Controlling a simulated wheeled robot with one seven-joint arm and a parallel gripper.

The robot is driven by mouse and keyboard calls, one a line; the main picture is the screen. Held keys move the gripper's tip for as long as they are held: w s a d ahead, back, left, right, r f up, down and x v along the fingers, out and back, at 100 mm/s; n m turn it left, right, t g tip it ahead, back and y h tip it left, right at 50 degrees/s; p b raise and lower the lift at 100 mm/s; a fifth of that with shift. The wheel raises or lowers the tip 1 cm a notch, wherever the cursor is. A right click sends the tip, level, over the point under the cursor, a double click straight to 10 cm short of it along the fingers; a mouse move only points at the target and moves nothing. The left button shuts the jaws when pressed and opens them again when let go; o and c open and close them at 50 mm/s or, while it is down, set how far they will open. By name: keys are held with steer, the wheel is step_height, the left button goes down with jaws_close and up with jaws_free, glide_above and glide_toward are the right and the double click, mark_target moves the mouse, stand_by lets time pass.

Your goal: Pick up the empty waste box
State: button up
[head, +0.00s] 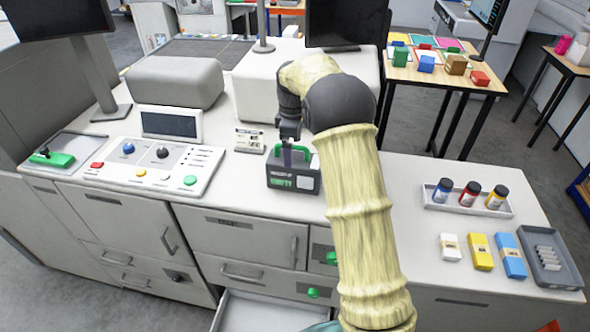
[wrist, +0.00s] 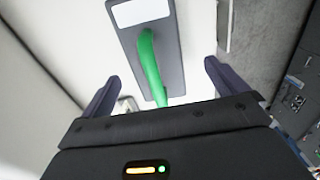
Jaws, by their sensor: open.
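The empty waste box (head: 281,183) is a dark grey box with a green handle and a green "EMPTY" label on its front. It stands on the white counter, near the middle of the head view. In the wrist view its grey top (wrist: 173,65) shows a white label, and the green handle (wrist: 148,62) runs down between my fingers. My gripper (head: 290,137) is above the box, pointing down. In the wrist view my gripper (wrist: 160,78) is open, with one finger on each side of the handle. I cannot tell how far the handle reaches into the jaws.
A tray of bottles (head: 467,205), small cartons (head: 480,251) and a grey tray (head: 557,275) lie at right. A drawer (head: 262,312) is open below the counter.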

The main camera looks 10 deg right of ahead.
mark_target(295, 158)
steer(key=shift+f, duration=0.1)
steer(key=f+p, duration=0.3)
steer(key=f, duration=0.1)
steer(key=shift+w+d, duration=0.2)
steer(key=shift+d, duration=0.15)
steer(key=shift+f, duration=0.5)
steer(key=c, duration=1.5)
steer(key=shift+r, duration=0.1)
steer(key=shift+c, duration=0.2)
step_height(295, 158, up, 10)
steer(key=b, duration=0.3)
